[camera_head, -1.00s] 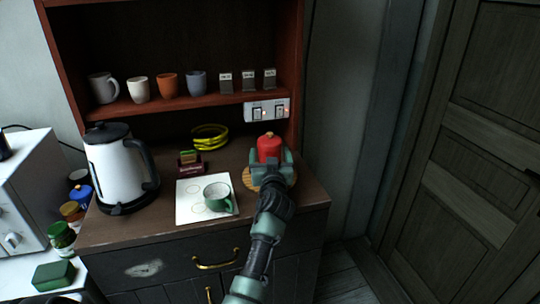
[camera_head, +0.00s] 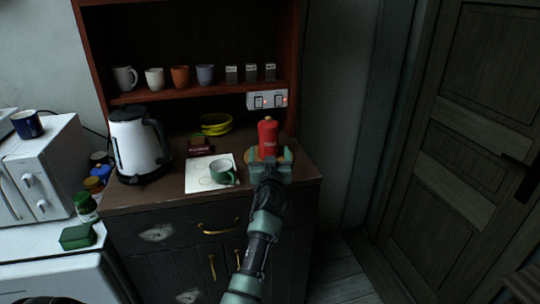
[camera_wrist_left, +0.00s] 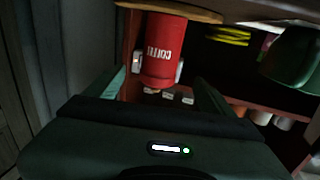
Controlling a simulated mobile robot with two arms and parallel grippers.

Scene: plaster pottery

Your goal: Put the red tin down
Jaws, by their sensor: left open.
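The red tin (camera_head: 267,136) stands upright on a round wooden board (camera_head: 251,154) at the right end of the cabinet top. My left gripper (camera_head: 270,157) is open in front of the tin's lower part. In the left wrist view, which is upside down, the red tin (camera_wrist_left: 163,50) with white lettering rests on the wooden board (camera_wrist_left: 190,12). It shows beyond and between the spread fingers of my left gripper (camera_wrist_left: 160,84), with a gap on either side. My right gripper is not in view.
A green cup (camera_head: 222,172) on a white sheet (camera_head: 198,180) stands left of the tin. A white kettle (camera_head: 136,147) is farther left. A socket strip (camera_head: 266,100) is on the wall behind. Several mugs line the shelf (camera_head: 215,89) above.

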